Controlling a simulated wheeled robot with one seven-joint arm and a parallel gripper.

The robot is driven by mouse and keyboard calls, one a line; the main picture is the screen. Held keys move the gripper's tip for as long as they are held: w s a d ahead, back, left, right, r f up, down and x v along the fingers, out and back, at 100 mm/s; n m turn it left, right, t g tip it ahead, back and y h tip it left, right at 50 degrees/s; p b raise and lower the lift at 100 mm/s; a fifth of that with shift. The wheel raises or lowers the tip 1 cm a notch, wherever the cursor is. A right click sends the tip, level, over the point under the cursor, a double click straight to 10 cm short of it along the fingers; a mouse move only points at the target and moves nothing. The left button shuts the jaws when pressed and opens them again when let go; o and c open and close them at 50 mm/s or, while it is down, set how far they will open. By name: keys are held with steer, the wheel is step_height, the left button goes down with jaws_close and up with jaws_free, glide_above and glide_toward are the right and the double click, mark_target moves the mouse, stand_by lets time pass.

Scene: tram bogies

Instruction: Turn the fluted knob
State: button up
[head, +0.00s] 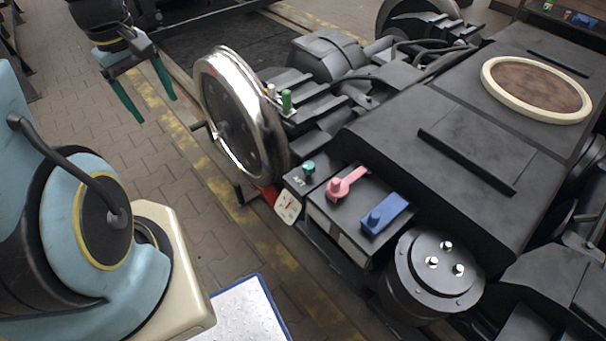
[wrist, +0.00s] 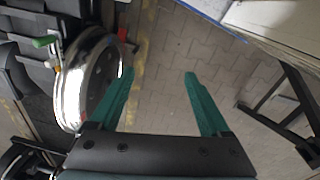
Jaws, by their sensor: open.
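A small green knob (head: 308,167), which looks like the fluted knob, stands on a dark box at the side of the bogie in the head view. Its fluting is too small to make out, and I cannot pick it out in the wrist view. My gripper (head: 157,109) is at the upper left, open and empty, with green fingers pointing down over the paving. It is well apart from the knob, on the far side of the shiny wheel. In the wrist view the gripper (wrist: 159,73) has bare paving between its fingers.
The shiny wheel (head: 226,118), with a crank-like handle, stands between gripper and knob; it also shows in the wrist view (wrist: 88,78). A pink lever (head: 345,184), blue lever (head: 385,214) and gauge (head: 287,208) flank the knob.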

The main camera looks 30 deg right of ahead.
steer(key=w+d+f+n+g+b, duration=0.1)
steer(key=d+f+n, duration=0.4)
steer(key=d, duration=0.3)
steer(key=w+d+f+n+b, duration=0.1)
steer(key=d+f+n, duration=0.4)
steer(key=d, duration=0.2)
steer(key=n+b, duration=0.1)
steer(key=n, duration=1)
glide_toward(309, 165)
steer(key=shift+y, duration=0.4)
steer(key=f, duration=0.9)
steer(key=shift+s+d, duration=0.1)
steer(key=shift+d, duration=0.25)
jaws_close()
